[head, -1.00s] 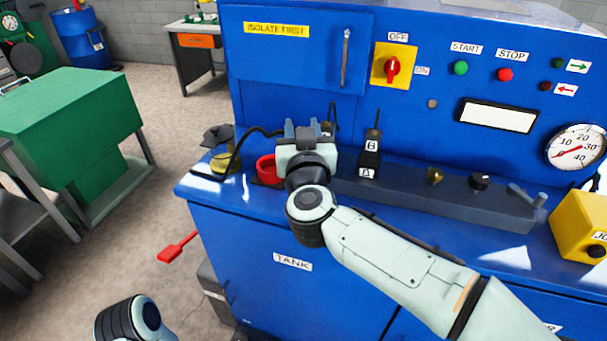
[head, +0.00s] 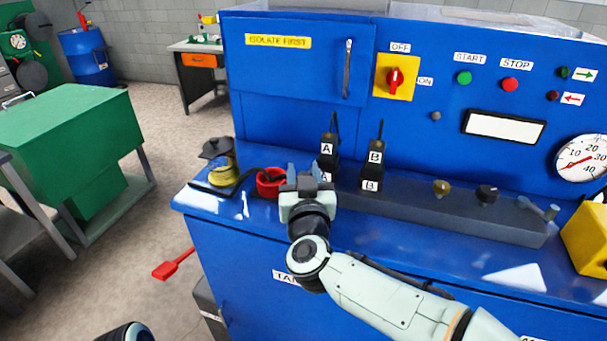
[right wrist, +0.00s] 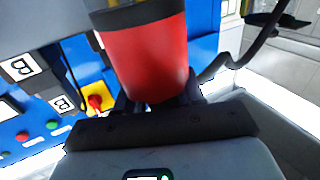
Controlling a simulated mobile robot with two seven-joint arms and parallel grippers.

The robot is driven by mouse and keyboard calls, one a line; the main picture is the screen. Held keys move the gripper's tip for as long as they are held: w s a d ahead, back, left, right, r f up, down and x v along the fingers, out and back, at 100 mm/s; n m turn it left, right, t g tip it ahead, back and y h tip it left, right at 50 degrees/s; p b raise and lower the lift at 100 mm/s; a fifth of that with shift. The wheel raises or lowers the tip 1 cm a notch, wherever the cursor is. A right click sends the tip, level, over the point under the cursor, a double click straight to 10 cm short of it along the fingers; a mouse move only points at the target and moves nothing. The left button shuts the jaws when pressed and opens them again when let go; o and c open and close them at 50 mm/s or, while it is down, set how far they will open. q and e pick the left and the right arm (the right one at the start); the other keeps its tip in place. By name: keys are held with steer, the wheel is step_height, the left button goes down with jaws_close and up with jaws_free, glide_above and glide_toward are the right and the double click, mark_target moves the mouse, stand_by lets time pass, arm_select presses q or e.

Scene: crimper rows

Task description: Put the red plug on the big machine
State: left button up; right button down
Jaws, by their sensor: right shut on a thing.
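The big machine (head: 430,140) is blue and fills the right of the head view. My right gripper (head: 303,175) is over its front ledge, in front of the block marked A. In the right wrist view it is shut on the red plug (right wrist: 145,58), a red cylinder with a black band. In the head view the hand hides most of what it holds. A red round piece (head: 268,190) with a dark middle shows just left of the fingers; I cannot tell whether it is separate. Two black connectors, A (head: 327,150) and B (head: 376,158), stand upright on the ledge. My left gripper is out of view.
A yellow lamp-like item (head: 221,172) with a black lid stands at the ledge's left end. A yellow box (head: 590,240) is at the right. A red paddle (head: 172,265) is lower left of the machine. A green bench (head: 75,120) stands left.

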steer(key=c, duration=0.7)
jaws_free()
steer(key=shift+f, duration=0.1)
steer(key=shift+s+r, duration=0.15)
steer(key=shift+r, duration=0.1)
steer(key=s+d, duration=0.1)
steer(key=s, duration=1)
steer(key=shift+s, duration=0.35)
steer(key=shift+f, duration=0.15)
